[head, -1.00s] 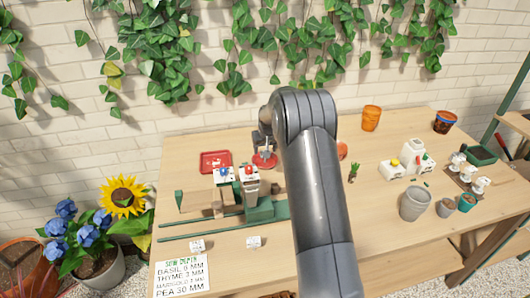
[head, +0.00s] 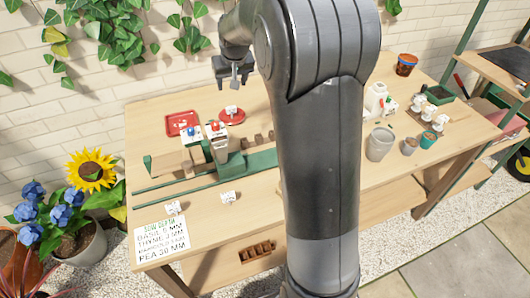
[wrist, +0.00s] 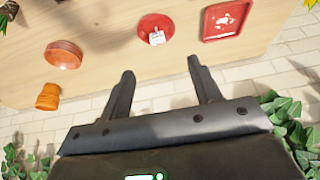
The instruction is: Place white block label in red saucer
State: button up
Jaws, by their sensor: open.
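A white block label (head: 231,109) with dark marks rests inside the red saucer (head: 240,121) at the back of the table. In the wrist view the white block label (wrist: 157,37) lies inside the rim of the red saucer (wrist: 150,18), towards the near side. My gripper (head: 234,86) is open and empty, raised above and behind the saucer. In the wrist view its two fingers (wrist: 161,68) are apart with nothing between them.
A red tray (head: 173,131) stands left of the saucer. A green-railed fixture (head: 262,161) lies in front. Two more white blocks (head: 228,198) (head: 173,208) are near the front edge. An orange pot (wrist: 48,97) and a terracotta saucer (wrist: 63,60) show in the wrist view.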

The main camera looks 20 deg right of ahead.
jog(key=s+a+r, duration=0.1)
jog(key=s+r, duration=0.3)
jog(key=s, duration=0.6)
jog(key=s+a+r, duration=0.1)
jog(key=s+r, duration=0.3)
jog(key=s, duration=0.6)
jog(key=s+a+f, duration=0.1)
jog(key=s+f, duration=0.2)
jog(key=s, duration=1.4)
jog(key=shift+s+a+t, duration=0.15)
jog(key=shift+s+t, duration=0.2)
jog(key=shift+t, duration=0.05)
